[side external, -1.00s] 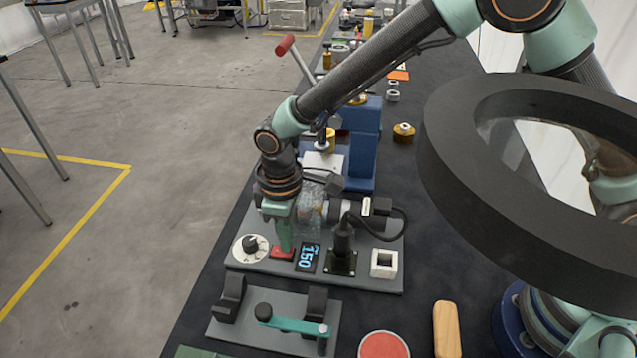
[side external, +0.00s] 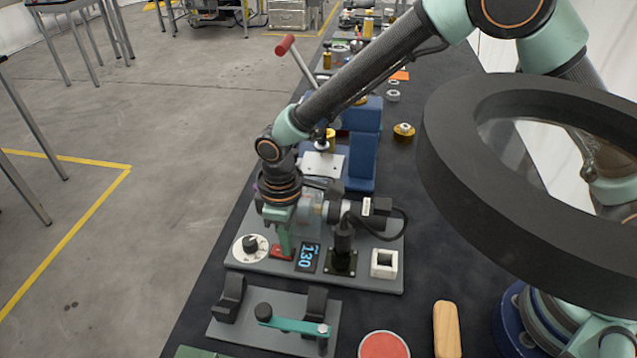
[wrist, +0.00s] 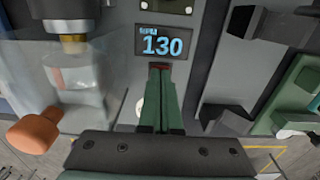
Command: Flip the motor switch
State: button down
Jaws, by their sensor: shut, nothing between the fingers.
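The red motor switch (side external: 276,253) sits on the grey plate (side external: 370,283) between a white dial with a black knob (side external: 250,248) and a small display (side external: 309,257). The display reads 130 in blue, and it also shows in the wrist view (wrist: 163,42). My gripper (side external: 286,252) is shut and empty. Its green fingers point down at the switch and cover part of it. In the wrist view the shut fingertips (wrist: 159,68) lie just below the display, with a sliver of red at their tips. I cannot tell whether they touch the switch or which way it is set.
A black post (side external: 343,245) with a cable and a white square socket (side external: 384,263) stand right of the display. A clamp with a green lever (side external: 292,325) is in front. A large dark ring (side external: 445,170) fills the right side. Blue blocks (side external: 362,145) stand behind.

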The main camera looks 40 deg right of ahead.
jog(key=shift+r, duration=3.5)
jog(key=d+r+m+t, duration=0.2)
jog(key=d+r+m, duration=0.2)
jog(key=d+r, duration=0.8)
jog(key=s+d+r+m+t, duration=0.1)
jog(key=s+d+r+m, duration=0.1)
jog(key=s+d, duration=0.2)
jog(key=s+d+r+m+t, duration=0.2)
jog(key=s+d, duration=0.3)
jog(key=d, duration=0.4)
jog(key=shift+s+d+m+t, duration=0.2)
jog(key=shift+m+t, duration=0.1)
jog(key=shift+m, duration=0.2)
